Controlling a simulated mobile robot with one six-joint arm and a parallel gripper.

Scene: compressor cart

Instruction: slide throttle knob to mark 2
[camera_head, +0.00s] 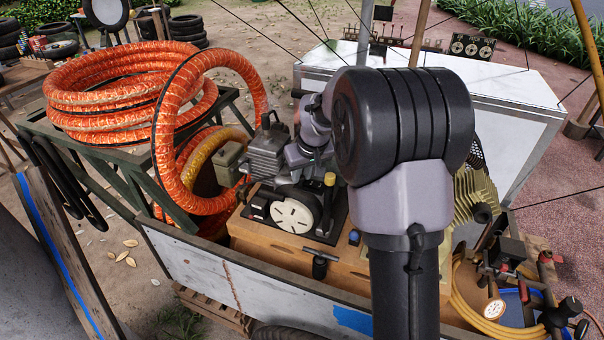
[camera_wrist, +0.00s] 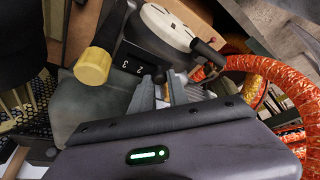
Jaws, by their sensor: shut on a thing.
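In the wrist view a black scale plate (camera_wrist: 128,66) with white numerals, 2 and 3 legible, is fixed beside the engine. My gripper (camera_wrist: 165,84) has its two grey fingers shut at the plate's edge, on the small dark throttle knob (camera_wrist: 158,76). The fingers hide most of the knob, and its exact mark cannot be read. The yellow-capped part (camera_wrist: 92,66) stands beside the plate, clear of the fingers; it also shows in the head view (camera_head: 330,179). In the head view my arm covers part of the engine (camera_head: 266,155), and the fingertips are hard to make out.
A round white starter cover (camera_wrist: 167,25) with a dark handle (camera_wrist: 207,53) is close to the fingers. Orange hose (camera_wrist: 268,70) lies to the right in the wrist view. In the head view, gauges and valves (camera_head: 493,309) crowd the cart's right end.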

